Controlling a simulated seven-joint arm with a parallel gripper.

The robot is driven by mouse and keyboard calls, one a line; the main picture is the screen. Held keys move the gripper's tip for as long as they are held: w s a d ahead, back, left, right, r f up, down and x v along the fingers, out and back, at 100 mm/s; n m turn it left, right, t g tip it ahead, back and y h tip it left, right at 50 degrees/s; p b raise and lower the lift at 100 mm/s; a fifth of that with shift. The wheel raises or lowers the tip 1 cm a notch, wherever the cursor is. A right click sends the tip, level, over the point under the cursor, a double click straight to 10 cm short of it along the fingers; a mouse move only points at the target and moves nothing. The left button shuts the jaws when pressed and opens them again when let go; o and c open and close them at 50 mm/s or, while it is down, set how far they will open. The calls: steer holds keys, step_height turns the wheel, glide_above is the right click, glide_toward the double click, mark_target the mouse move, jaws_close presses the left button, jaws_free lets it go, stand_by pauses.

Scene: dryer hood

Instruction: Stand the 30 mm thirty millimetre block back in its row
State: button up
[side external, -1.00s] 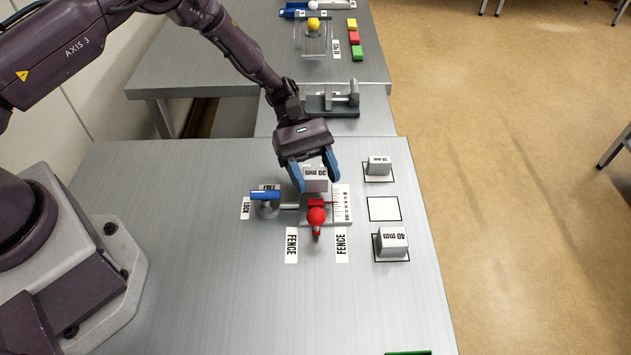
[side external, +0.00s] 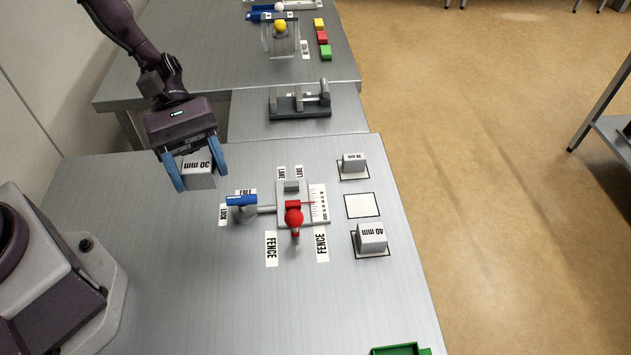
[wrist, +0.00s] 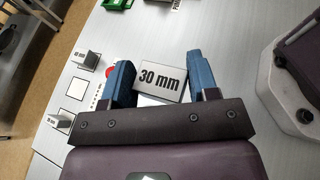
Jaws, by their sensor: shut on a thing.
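My gripper (side external: 195,165) is shut on the 30 mm block (side external: 199,171), a grey block with a black "30 mm" label. It holds the block between its blue fingers, above the left part of the table and clear of the fixture. The held block also shows in the wrist view (wrist: 162,80). The row at the right of the table has three outlined white squares. The middle square (side external: 362,206) is empty. A smaller block (side external: 353,162) stands on the far square, and the 40 mm block (side external: 372,237) stands on the near square.
A fixture with a scale (side external: 318,203), a red knob (side external: 293,217) and a blue-handled lever (side external: 242,200) lies between my gripper and the row. A green tray (side external: 400,350) is at the near edge. Another device (side external: 300,103) stands farther back.

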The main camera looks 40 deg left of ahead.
steer(key=d, duration=0.3)
steer(key=n+t, duration=0.9)
steer(key=t, duration=0.1)
glide_above(362, 205)
steer(key=f, duration=1)
steer(key=shift+s+a, duration=0.15)
steer(key=shift+s, duration=0.15)
steer(key=shift+w+f, duration=0.2)
steer(key=shift+f, duration=1.6)
